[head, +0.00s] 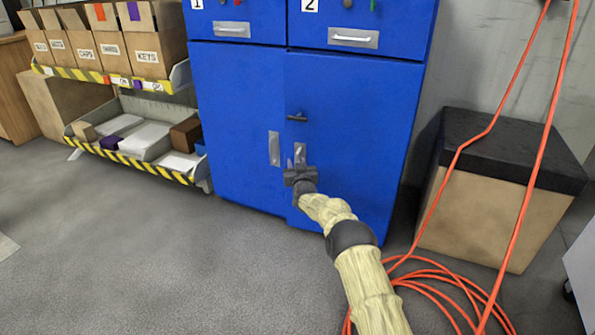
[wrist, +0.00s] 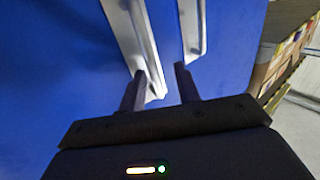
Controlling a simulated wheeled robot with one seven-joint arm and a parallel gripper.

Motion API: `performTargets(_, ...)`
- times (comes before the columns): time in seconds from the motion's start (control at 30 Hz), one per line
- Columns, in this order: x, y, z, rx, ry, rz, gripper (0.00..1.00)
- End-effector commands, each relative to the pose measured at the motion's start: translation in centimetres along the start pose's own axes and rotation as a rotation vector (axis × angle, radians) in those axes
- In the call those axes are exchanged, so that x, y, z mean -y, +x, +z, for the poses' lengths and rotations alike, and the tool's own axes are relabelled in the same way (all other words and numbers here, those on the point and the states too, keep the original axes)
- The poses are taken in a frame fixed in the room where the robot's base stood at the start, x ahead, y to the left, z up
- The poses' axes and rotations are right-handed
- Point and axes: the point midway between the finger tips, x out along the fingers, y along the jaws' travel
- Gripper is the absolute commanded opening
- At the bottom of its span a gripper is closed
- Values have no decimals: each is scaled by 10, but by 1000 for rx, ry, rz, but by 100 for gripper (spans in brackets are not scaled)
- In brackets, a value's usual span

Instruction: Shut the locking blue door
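The blue cabinet has two lower doors. The right door (head: 350,120) carries a small dark latch knob (head: 297,117) and a silver handle (head: 300,153). Its left edge appears to stand slightly forward of the left door (head: 235,110), so it looks a little ajar; the gap's depth is unclear. My gripper (head: 298,168) is in front of the right door, at the lower end of its handle. In the wrist view my gripper (wrist: 161,72) has its fingers apart, with the near handle's end (wrist: 133,45) beside the left finger. I cannot tell whether they touch.
The left door's handle (head: 274,148) is close by. Drawers (head: 352,37) sit above the doors. A shelf of boxes (head: 140,140) stands left. A black-topped box (head: 490,205) and an orange cable (head: 440,285) on the floor lie right. The floor at front left is clear.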

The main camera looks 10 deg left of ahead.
Motion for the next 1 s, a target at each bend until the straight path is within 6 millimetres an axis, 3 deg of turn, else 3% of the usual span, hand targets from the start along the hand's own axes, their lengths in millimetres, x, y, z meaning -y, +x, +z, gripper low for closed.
performTargets(0.47, 0, -27, -3, 2, -1, -1, 32)
performTargets(1.0, 1, -85, -3, 3, -1, -2, 32)
